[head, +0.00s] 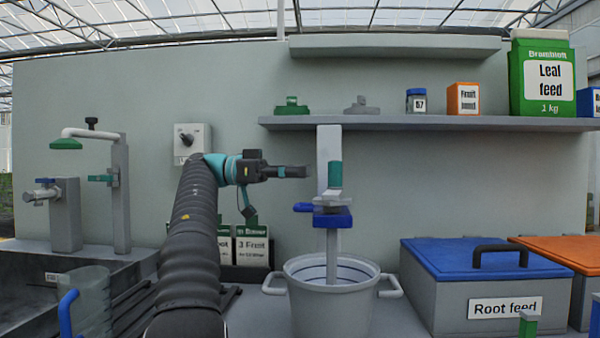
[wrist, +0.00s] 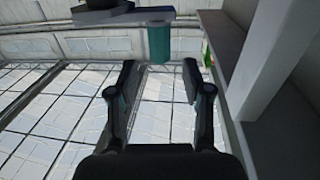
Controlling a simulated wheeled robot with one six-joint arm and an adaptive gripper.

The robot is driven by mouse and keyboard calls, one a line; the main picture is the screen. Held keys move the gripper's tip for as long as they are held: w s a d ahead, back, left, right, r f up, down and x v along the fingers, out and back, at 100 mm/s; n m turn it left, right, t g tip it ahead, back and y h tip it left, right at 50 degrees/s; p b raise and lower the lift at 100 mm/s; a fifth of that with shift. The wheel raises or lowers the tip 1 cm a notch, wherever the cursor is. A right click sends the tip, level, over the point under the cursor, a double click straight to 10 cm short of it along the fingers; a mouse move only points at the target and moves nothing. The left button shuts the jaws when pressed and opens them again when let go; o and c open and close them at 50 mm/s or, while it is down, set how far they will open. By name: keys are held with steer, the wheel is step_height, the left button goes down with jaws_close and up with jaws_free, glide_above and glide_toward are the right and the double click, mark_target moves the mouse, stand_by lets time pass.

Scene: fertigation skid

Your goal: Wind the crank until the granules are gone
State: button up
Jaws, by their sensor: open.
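A mixer or feeder on a grey post (head: 328,145) stands over a pale bucket (head: 305,310). It carries a grey and blue crank part (head: 333,218) with an upright teal handle (head: 335,173). My gripper (head: 303,172) points right, its tips just left of the teal handle at about the same height. In the wrist view my gripper (wrist: 159,72) is open and empty. The teal handle (wrist: 160,42) shows beyond the fingertips, between their lines and apart from them. The granules cannot be seen; the bucket's inside is mostly hidden.
A shelf (head: 420,123) with jars and boxes runs above right. A blue-lidded root feed bin (head: 470,295) stands right of the bucket. Feed bags (head: 252,245) stand behind my arm. A clear jug (head: 92,300) and taps are at left.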

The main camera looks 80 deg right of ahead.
mark_target(333, 185)
steer(key=a, duration=0.1)
steer(key=b, duration=0.1)
steer(key=w+a+h, duration=0.1)
steer(key=shift+w+a+r+b, duration=0.1)
steer(key=shift+a+r+b, duration=0.2)
steer(key=shift+a, duration=0.05)
jaws_close()
steer(key=w+a+r+n+t+h+b, duration=0.1)
steer(key=w+a+n+t+h+b, duration=0.15)
steer(key=a+n+h+b, duration=0.6)
steer(key=w+d+f+n+t+h+p, duration=0.1)
steer(key=w+n+t, duration=0.1)
steer(key=n, duration=0.7)
steer(key=w+d+f+n+t+h+p, duration=0.1)
steer(key=d+n+t+h+p, duration=0.1)
steer(key=n, duration=0.7)
steer(key=shift+g, duration=0.25)
steer(key=shift+s+d+b, duration=0.2)
steer(key=shift+s+d, duration=0.95)
steer(key=shift+s, duration=0.6)
steer(key=shift+s+d+b, duration=0.25)
steer(key=shift+s+d, duration=0.9)
steer(key=shift+s, duration=0.6)
steer(key=shift+s+d+b, duration=0.2)
steer(key=shift+s+d, duration=0.95)
steer(key=shift+s, duration=0.6)
